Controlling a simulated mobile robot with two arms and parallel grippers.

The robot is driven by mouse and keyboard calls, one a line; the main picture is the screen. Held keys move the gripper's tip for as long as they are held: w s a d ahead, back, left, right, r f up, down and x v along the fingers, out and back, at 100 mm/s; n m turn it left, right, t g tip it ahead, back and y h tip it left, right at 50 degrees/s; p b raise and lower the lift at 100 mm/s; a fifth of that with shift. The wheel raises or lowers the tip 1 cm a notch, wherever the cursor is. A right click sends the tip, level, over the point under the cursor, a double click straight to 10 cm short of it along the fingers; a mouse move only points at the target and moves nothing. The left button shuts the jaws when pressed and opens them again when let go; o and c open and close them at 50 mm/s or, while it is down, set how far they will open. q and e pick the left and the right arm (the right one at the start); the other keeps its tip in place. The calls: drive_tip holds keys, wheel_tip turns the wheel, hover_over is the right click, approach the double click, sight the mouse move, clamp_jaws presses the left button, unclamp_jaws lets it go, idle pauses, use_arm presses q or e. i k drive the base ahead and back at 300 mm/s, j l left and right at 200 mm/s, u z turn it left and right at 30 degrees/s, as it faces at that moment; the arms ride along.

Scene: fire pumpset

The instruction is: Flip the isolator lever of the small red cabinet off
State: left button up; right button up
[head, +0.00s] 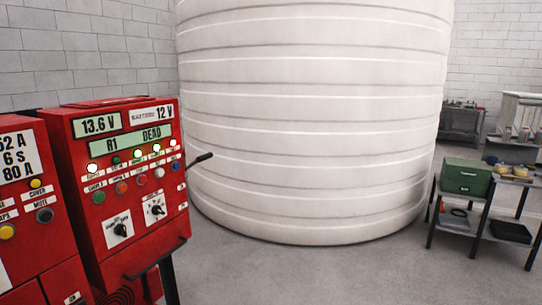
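The small red cabinet (84,142) stands at the left of the head view. Its front has displays reading 13.6 V, 12 V and R1 DEAD, a row of lamps, several coloured buttons and two black rotary knobs. A black lever (200,160) sticks out from its right side, tilted slightly upward to the right. I take it for the isolator lever; its pivot and any position marks are too small or hidden to read. Neither of my grippers is in view.
Another red cabinet (22,218) stands close at the far left, partly cut off. A large white ribbed tank (315,120) fills the middle behind. A table with a green box (465,177) is at the right. The grey floor (330,275) in front of the tank is clear.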

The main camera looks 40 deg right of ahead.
sight(207, 156)
drive_tip(key=z, duration=0.95)
